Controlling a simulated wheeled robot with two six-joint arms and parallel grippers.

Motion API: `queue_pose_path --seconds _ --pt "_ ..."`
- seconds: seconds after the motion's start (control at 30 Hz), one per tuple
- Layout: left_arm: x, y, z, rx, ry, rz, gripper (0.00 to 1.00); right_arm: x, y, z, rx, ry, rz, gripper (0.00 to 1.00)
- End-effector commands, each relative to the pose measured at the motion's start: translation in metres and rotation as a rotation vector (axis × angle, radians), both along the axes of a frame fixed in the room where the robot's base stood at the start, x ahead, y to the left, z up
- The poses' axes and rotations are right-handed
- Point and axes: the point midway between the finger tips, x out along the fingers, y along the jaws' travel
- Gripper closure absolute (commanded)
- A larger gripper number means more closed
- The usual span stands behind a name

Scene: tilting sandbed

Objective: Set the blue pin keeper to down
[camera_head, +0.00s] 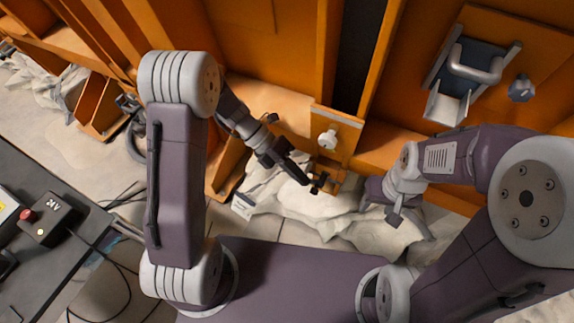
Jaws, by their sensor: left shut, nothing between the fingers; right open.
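A blue-grey knob-like part (521,88) sits on the orange wall at the upper right. It may be the blue pin keeper, but I cannot tell its setting. A dark blue plate (478,62) with a pale U-shaped handle is to its left. My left gripper (316,184) is shut and empty, below an orange bracket (345,128) with a white knob (328,139); I cannot tell whether it touches the bracket. My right gripper (408,220) is open and empty at lower right of centre, well below the blue-grey part and partly hidden by its own wrist.
Orange panels and ribs fill the top. Pale, lumpy material (280,205) lies below the bracket. A dark bench (40,270) with a 24V box (50,218) and red button stands at the left, with black cables on the floor. The space between my grippers looks narrow.

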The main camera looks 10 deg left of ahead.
Motion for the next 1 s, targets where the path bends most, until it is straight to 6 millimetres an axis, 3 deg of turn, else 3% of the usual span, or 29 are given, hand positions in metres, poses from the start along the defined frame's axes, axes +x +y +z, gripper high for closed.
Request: queue_pose_path --seconds 0.2,0.63,0.77,1.0 --pt "-0.005 -0.013 -0.012 0.0 0.001 -0.001 1.0 0.0 0.0 -0.006 0.0 0.0 0.0 0.51" --pt "-0.005 -0.014 -0.01 0.008 -0.003 0.0 1.0 0.0 0.0 -0.002 0.0 0.0 0.0 0.51" --pt "-0.006 -0.016 -0.007 0.041 -0.012 0.002 1.0 0.0 0.0 0.011 0.0 0.0 0.0 0.51" --pt "-0.009 -0.026 -0.005 0.183 -0.059 0.017 1.0 0.0 0.0 0.053 0.0 0.0 0.0 0.51"
